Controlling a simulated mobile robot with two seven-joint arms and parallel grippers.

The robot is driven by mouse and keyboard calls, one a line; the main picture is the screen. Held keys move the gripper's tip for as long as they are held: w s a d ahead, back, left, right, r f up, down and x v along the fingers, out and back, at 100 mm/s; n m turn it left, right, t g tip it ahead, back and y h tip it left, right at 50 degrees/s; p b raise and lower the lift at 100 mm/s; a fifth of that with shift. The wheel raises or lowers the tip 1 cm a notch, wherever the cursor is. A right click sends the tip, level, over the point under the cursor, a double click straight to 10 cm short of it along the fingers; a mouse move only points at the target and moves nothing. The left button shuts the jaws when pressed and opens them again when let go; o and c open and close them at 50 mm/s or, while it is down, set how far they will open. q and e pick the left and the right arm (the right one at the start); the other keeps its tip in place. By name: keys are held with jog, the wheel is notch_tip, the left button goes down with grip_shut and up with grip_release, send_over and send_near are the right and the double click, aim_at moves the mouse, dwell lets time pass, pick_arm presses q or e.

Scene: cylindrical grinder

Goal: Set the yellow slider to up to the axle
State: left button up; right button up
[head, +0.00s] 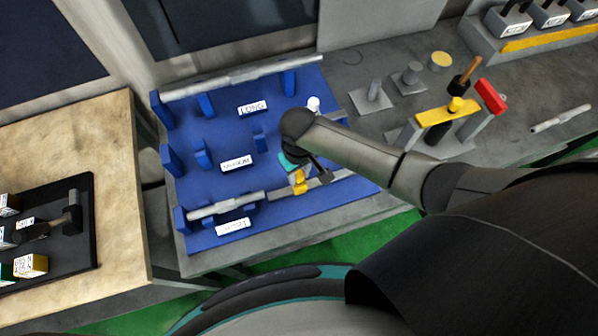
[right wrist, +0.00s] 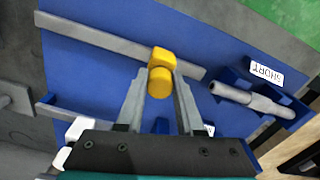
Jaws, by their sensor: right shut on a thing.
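The yellow slider (head: 299,183) sits at the grey rail (head: 344,174) along the near edge of the blue board. It also shows in the right wrist view (right wrist: 161,71), over the rail (right wrist: 105,40). My right gripper (head: 301,171) is shut on the slider; its two fingers (right wrist: 162,88) reach to it from either side in the right wrist view. The grey stepped axle (head: 228,205) lies by the SHORT label, left of the slider in the head view. It also shows in the right wrist view (right wrist: 252,98). A gap separates slider and axle. My left gripper is not in view.
The blue board (head: 215,130) also carries a long axle (head: 235,76) at the back and several blue supports. A yellow-topped stand (head: 445,112) is to the right. A wooden table (head: 70,140) with a black tray is to the left.

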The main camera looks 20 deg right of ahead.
grip_shut()
dwell(0.8)
